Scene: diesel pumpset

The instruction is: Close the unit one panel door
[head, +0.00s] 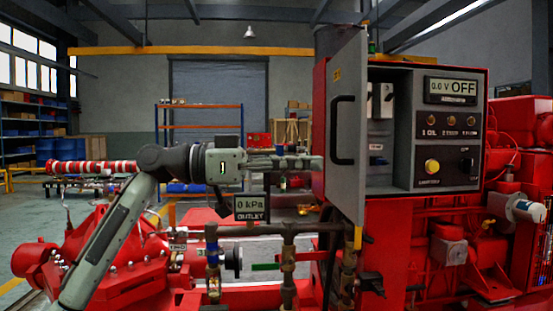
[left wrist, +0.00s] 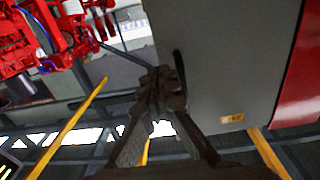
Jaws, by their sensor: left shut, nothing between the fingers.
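The unit one panel door (head: 347,190) is a tall grey door. It stands open, angled away from the left side of the control panel (head: 403,125), whose meters, lamps and knobs are exposed. A black bar handle (head: 341,130) is on the door's visible face. My left gripper (head: 316,163) is shut and empty, with its tips at the door's left edge, level with the handle's lower end. In the left wrist view its fingers (left wrist: 161,84) are together beside the dark handle (left wrist: 180,70), in front of the grey door (left wrist: 235,55). Contact cannot be told. My right gripper is not seen.
Below the gripper are pipes with valves (head: 288,250) and an outlet gauge (head: 250,208) reading 0 kPa. Red pump housing (head: 120,260) fills the lower left. Red engine parts (head: 480,250) stand right. A blue and orange shelf rack (head: 197,107) is far behind.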

